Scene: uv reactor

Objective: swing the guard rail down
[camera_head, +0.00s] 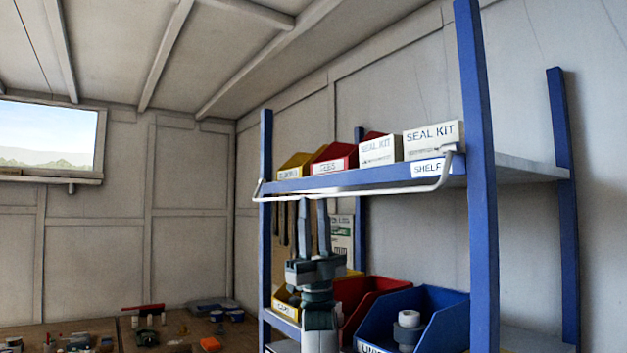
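The guard rail (375,192) is a thin white bar. It runs across the front of the upper shelf (300,184) of the blue rack, just below the shelf edge. Its bent ends meet the rack near the left post and at a bracket (449,150) by the right post. My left gripper (312,203) points upward in front of the rack. Its two dark fingers are apart with a gap between them. The fingertips reach close to the rail from below; whether they touch it I cannot tell. My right gripper is out of view.
Yellow and red bins (335,158) and white seal kit boxes (431,140) stand on the upper shelf. A red bin (372,297) and a blue bin (428,313) sit lower, beside my arm. A cluttered bench (60,328) is at the lower left.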

